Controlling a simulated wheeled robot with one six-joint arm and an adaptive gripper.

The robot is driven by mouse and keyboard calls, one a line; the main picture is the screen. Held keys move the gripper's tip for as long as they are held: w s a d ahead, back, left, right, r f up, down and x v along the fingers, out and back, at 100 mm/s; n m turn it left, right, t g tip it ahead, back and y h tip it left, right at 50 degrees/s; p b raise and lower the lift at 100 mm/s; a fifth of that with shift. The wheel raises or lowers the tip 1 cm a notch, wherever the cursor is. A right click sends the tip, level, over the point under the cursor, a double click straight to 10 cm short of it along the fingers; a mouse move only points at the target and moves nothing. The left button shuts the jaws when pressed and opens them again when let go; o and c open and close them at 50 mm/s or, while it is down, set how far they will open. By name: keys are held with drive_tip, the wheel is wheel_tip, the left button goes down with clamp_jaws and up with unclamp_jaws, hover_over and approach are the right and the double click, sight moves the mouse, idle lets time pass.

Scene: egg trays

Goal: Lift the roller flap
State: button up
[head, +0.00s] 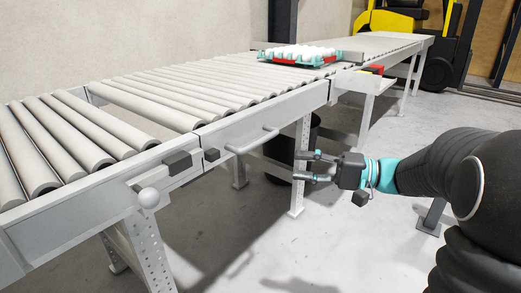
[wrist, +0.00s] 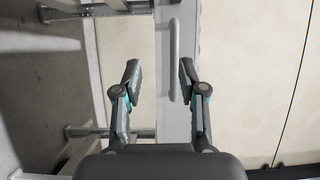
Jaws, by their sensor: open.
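The roller flap (head: 262,117) is a conveyor section with pale rollers, lying level with the line. Its light grey side rail carries a bar handle (head: 253,141). In the wrist view the handle (wrist: 173,60) appears upright between the finger lines, nearer the right finger. My gripper (head: 306,167) is open and empty, in front of the rail, right of and a little lower than the handle in the head view. A gap shows between them there. In the wrist view my gripper's two fingers (wrist: 160,72) are spread apart.
A teal tray (head: 270,56) of white eggs rests farther along the conveyor. Conveyor legs (head: 300,165) stand behind my gripper. Open floor lies in front.

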sight(260, 139)
drive_tip(key=w+d+t+y, duration=0.2)
drive_tip(key=w+d, duration=0.1)
drive_tip(key=x, duration=1.4)
drive_tip(key=shift+f, duration=0.25)
clamp_jaws()
